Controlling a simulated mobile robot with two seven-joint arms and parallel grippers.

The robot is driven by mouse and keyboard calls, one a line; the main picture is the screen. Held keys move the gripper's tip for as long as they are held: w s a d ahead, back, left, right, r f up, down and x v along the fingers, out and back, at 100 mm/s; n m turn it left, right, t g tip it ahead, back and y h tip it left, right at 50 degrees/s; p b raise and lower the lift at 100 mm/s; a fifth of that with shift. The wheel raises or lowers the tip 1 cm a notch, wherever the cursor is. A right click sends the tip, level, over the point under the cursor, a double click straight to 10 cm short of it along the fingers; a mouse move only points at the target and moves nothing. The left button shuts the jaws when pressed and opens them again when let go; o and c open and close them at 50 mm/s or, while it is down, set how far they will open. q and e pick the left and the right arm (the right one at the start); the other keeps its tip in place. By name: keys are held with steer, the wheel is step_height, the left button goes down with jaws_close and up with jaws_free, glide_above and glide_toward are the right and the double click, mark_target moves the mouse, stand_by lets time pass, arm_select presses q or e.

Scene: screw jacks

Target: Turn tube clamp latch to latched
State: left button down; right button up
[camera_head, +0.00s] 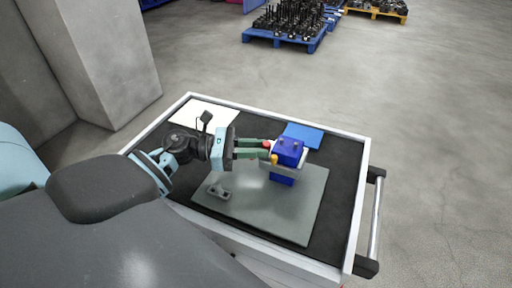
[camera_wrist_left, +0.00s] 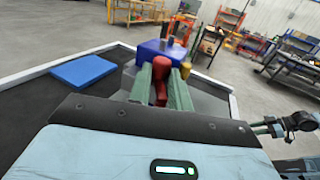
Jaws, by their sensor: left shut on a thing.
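The tube clamp (camera_head: 287,152) is a blue block with a grey part around its middle, standing on the grey plate. It also shows in the wrist view as a blue body (camera_wrist_left: 151,50). A red latch handle (camera_wrist_left: 160,92) and a yellow knob (camera_wrist_left: 185,70) are on its near side. My left gripper (camera_head: 266,150) comes from the left, its green fingers level and shut on the red handle. In the wrist view the fingers (camera_wrist_left: 161,75) lie on both sides of the red part. What looks like my right gripper (camera_wrist_left: 262,128) shows small at the right; its jaws are unclear.
The grey plate (camera_head: 250,205) lies on a black-topped cart with a white rim (camera_head: 345,225). A blue pad (camera_head: 304,134), a white sheet (camera_head: 205,112) and a small grey bracket (camera_head: 218,189) lie nearby. A pillar stands at the back left. The floor right of the cart is clear.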

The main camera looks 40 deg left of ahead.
steer(key=shift+w, duration=0.15)
steer(key=shift+s+f, duration=0.15)
steer(key=shift+s, duration=0.25)
stand_by(0.5)
arm_select(q)
steer(key=c, duration=1.3)
jaws_free()
arm_select(e)
steer(key=shift+w, duration=0.1)
arm_select(q)
steer(key=shift+s+a, duration=0.1)
steer(key=b+v, duration=0.2)
steer(key=v, duration=0.4)
steer(key=shift+s+a+f, duration=0.15)
steer(key=shift+s+a, duration=0.35)
steer(key=shift+a, duration=0.1)
arm_select(e)
steer(key=shift+s+f, duration=0.25)
steer(key=shift+f, duration=0.3)
steer(key=shift+s+f, duration=0.25)
steer(key=shift+f, duration=0.3)
